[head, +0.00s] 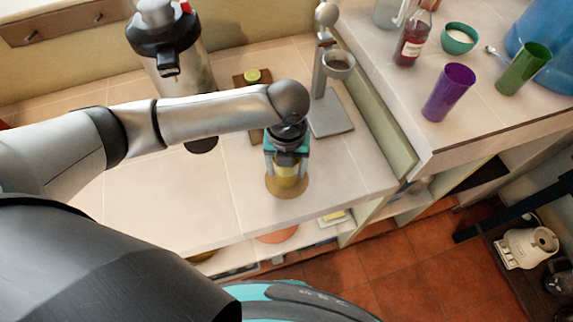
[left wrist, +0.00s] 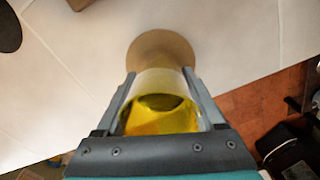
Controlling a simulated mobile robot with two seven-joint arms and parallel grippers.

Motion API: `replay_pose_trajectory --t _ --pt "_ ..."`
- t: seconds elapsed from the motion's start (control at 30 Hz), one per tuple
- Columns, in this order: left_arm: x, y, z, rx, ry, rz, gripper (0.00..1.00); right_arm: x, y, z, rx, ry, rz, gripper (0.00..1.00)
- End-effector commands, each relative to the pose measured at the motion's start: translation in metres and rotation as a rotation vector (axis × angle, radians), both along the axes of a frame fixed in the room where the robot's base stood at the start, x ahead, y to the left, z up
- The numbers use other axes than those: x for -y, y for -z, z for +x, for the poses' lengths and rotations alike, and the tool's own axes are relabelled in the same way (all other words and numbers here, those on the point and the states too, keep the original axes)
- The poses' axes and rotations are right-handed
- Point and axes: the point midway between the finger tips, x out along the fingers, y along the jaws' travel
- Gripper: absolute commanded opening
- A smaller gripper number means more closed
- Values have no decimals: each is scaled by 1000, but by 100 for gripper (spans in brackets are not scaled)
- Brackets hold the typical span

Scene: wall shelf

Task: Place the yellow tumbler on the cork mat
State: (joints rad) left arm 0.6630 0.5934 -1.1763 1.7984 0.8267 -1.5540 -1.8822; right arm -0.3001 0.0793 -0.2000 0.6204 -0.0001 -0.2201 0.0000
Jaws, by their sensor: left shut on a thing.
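The yellow tumbler (head: 284,176) is see-through and held upright or nearly so between the fingers of my left gripper (head: 286,160). The left wrist view shows its open top and yellow inside (left wrist: 160,118) between the two fingers (left wrist: 158,100). The round cork mat (head: 299,188) lies on the tiled counter near its front edge, under and around the tumbler in the head view. In the left wrist view the mat (left wrist: 160,46) shows beyond the tumbler's rim. The tumbler hides part of the mat, and I cannot tell whether they touch. My right gripper is not in view.
A metal pump flask (head: 190,75) stands at the back left. A grey stand (head: 331,122) is close behind the mat on the right. A purple cup (head: 449,92), a green cup (head: 523,70) and a teal bowl (head: 459,39) are on the right counter. Counter left of the mat is clear.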

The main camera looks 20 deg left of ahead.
Motion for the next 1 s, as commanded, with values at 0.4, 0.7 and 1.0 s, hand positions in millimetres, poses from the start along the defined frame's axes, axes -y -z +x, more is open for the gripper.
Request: replay_pose_trajectory --t 0.4,0.7,1.0 --pt "0 1 0 -1 0 0 100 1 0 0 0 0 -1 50" --pt "0 -15 1 2 0 -1 100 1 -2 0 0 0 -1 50" --pt "0 -79 1 4 1 -1 100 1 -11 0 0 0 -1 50"
